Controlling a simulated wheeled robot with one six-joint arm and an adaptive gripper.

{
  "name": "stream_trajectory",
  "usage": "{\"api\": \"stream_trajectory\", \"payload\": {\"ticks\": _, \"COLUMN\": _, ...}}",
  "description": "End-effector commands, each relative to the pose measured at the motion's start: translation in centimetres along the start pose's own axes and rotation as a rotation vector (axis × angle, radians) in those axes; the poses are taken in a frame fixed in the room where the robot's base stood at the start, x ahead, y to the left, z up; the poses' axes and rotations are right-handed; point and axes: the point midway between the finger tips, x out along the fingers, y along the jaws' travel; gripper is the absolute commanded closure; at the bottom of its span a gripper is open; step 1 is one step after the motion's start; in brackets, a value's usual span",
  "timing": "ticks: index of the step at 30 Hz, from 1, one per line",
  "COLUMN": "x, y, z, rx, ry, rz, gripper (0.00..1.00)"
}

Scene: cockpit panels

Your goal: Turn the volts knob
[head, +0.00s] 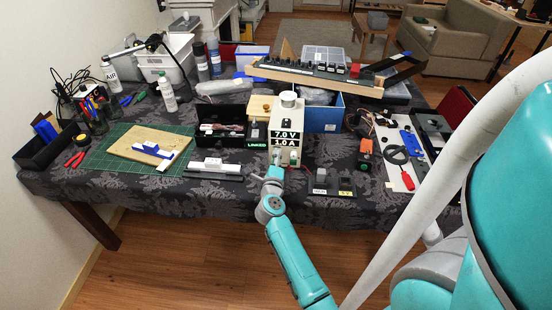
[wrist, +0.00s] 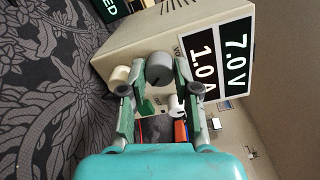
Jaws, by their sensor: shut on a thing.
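The power supply (head: 287,106) is a cream box at the table's front middle, its display reading 7.0 V and 1.0 A. In the wrist view its front face (wrist: 140,50) appears turned sideways, with the same readings. A grey round knob (wrist: 159,69) with a dark pointer line sits between my fingertips. Lettering beside it is partly hidden, starting with V. A cream knob (wrist: 120,76) is just left of it, outside the fingers. My gripper (wrist: 159,76) is shut on the grey knob.
A black bin (head: 222,137) stands left of the supply and a blue box (head: 324,118) right behind it. A green cutting mat (head: 110,165) with a wooden board lies left. Patterned cloth is bare along the front edge.

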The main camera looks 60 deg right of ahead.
Motion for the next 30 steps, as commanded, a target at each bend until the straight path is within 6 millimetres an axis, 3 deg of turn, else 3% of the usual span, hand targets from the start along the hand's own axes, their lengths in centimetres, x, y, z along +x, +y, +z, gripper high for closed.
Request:
{"api": "stream_trajectory", "payload": {"ticks": 17, "x": -0.03, "y": 0.06, "z": 0.08, "rx": -0.035, "ry": -0.001, "rz": 0.002, "gripper": 1.00}}
{"api": "stream_trajectory", "payload": {"ticks": 18, "x": -0.03, "y": 0.06, "z": 0.08, "rx": -0.035, "ry": -0.001, "rz": 0.002, "gripper": 0.64}}
{"api": "stream_trajectory", "payload": {"ticks": 21, "x": -0.03, "y": 0.06, "z": 0.07, "rx": -0.035, "ry": -0.001, "rz": 0.002, "gripper": 0.44}}
{"api": "stream_trajectory", "payload": {"ticks": 30, "x": -0.04, "y": 0.12, "z": -0.02, "rx": -0.035, "ry": 0.001, "rz": 0.003, "gripper": 0.44}}
